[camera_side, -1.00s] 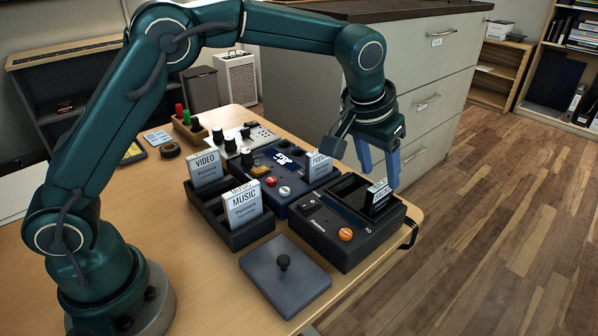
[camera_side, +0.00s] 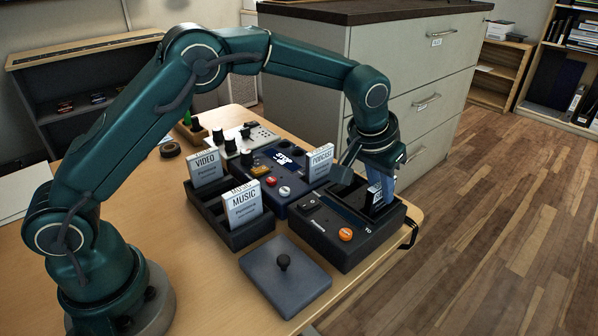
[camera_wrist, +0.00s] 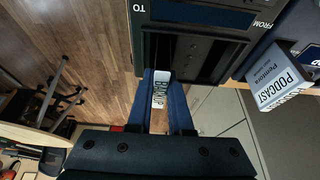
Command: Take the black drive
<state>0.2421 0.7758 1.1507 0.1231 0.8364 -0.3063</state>
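The dark drive with a white label, reading BACKUP in the wrist view (camera_wrist: 160,90), stands upright in the black dock (camera_side: 330,240). It shows in the side view (camera_side: 374,194). My gripper (camera_wrist: 163,92) is lowered over the dock, its two blue fingers on either side of the drive. The drive nearly fills the space between them. I cannot tell whether both fingers touch it. In the side view one finger shows right of the drive; the other is mostly hidden.
A MUSIC drive (camera_side: 243,205) and a VIDEO drive (camera_side: 206,166) stand in a dark rack (camera_side: 235,238). A PODCAST drive (camera_side: 321,162) stands close behind the dock, by a blue device (camera_side: 272,178). A grey lid (camera_side: 285,275) with a knob lies in front. A drawer cabinet (camera_side: 425,110) stands behind.

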